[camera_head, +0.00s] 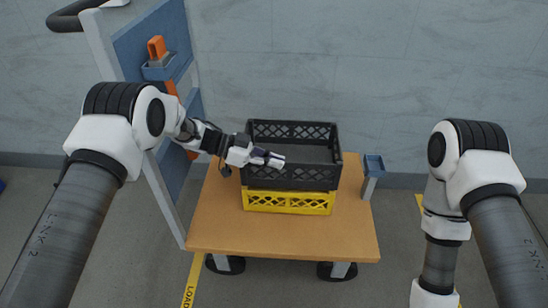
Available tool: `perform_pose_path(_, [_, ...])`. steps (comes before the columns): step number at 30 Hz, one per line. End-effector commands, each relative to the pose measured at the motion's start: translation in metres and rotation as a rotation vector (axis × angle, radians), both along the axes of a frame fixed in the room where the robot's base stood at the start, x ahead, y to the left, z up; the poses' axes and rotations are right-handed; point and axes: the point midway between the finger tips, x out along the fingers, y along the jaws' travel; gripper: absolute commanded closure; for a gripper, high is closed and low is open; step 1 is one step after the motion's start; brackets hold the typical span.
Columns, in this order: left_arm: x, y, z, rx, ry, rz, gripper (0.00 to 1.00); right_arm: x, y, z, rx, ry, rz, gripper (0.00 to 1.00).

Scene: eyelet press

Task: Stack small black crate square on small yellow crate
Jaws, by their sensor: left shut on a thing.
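The small black crate (292,178) is upright and directly over the small yellow crate (288,203) on the wooden cart top. Its open top shows an empty inside. Its edges look nearly in line with the yellow crate below. I cannot tell whether it rests fully on the yellow crate or hangs just above it. Only the front wall of the yellow crate shows; the rest is hidden. My left gripper (272,159) reaches in from the left and is shut on the black crate at its left side. My right gripper is out of view below the bottom edge.
The wooden cart top (228,228) has free room in front of the crates. A blue upright panel with an orange-handled tool (157,47) in a holder stands at the left. A wall is behind.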

Motion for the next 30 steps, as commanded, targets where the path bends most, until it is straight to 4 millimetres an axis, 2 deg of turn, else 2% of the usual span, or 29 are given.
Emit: perform_pose_path(30, [0.0003,0.0012,0.0002,-0.001,-0.002,0.0,1.0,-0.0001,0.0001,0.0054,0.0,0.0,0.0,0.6])
